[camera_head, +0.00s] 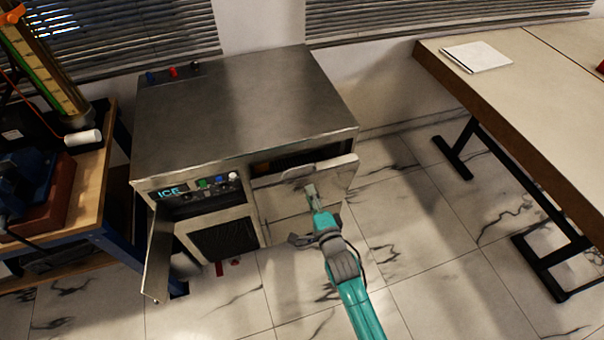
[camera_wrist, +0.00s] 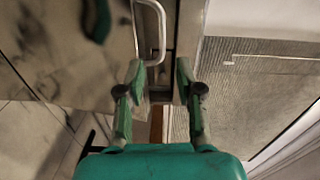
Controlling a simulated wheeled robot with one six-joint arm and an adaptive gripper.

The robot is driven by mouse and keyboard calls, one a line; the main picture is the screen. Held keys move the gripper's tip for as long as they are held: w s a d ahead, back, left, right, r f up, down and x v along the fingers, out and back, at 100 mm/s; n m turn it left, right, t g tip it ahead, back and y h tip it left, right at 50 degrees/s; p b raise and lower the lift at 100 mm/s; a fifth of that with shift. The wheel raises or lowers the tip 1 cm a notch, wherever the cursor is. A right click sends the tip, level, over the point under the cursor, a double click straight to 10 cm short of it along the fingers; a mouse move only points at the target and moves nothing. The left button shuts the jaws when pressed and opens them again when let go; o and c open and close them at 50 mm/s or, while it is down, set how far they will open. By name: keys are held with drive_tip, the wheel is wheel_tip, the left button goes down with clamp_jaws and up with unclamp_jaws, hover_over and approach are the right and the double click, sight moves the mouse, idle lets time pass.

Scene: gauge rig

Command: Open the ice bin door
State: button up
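The ice machine (camera_head: 240,110) is a steel cabinet on the marble floor. Its ice bin door (camera_head: 340,175) is at the upper right of the front and stands partly open, tilted outward with a dark gap above it. My gripper (camera_head: 312,190) is at the door's outer side, near its handle. In the wrist view my gripper (camera_wrist: 159,75) is open, its two green fingers apart. The door's handle (camera_wrist: 161,30), a pale bent bar, lies ahead of the fingers, close to the left fingertip. Whether they touch is unclear. The door's edge and a dark gap show between the fingers.
A small panel door (camera_head: 158,255) hangs open at the machine's left, beside the ICE control panel (camera_head: 200,190). A wooden workbench (camera_head: 90,200) with tools stands at left. A table (camera_head: 510,110) with papers (camera_head: 477,56) stands at right. The floor (camera_head: 430,270) between is free.

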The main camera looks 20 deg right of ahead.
sight(299, 167)
drive_tip(key=w, duration=1.1)
drive_tip(key=shift+w+f, duration=0.1)
drive_tip(key=shift+w, duration=0.15)
drive_tip(key=shift+c, duration=0.3)
clamp_jaws()
